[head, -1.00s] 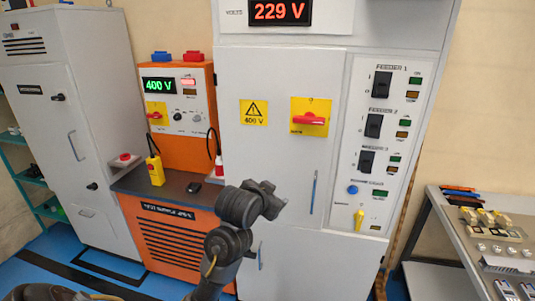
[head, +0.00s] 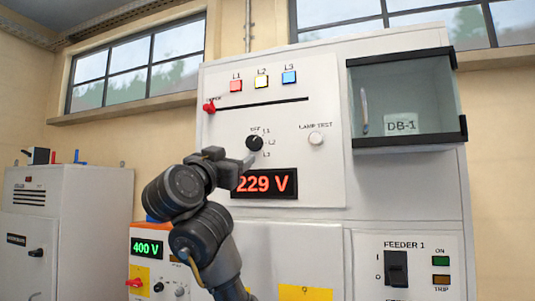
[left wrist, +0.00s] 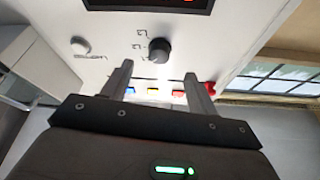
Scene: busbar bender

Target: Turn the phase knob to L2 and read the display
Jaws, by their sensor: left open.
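The phase knob (head: 255,143) is a round black knob on the upper white panel, with L1, L2 and L3 marked at its right. I cannot clearly tell which mark it points to. The display (head: 268,184) below it shows 229 V in red; my gripper slightly covers its left edge. My left gripper (head: 246,161) is in front of the panel, just below and left of the knob. In the left wrist view, the open, empty fingers (left wrist: 158,70) point toward the knob (left wrist: 159,50), which appears between and beyond their tips. My right gripper is out of view.
Red, yellow-white and blue lamps (head: 262,82) sit above a slot with a red handle (head: 209,106). A lamp test button (head: 316,138) is right of the knob. A glass-fronted DB-1 box (head: 405,98) projects at the right. An orange unit (head: 150,232) showing 400 V stands lower left.

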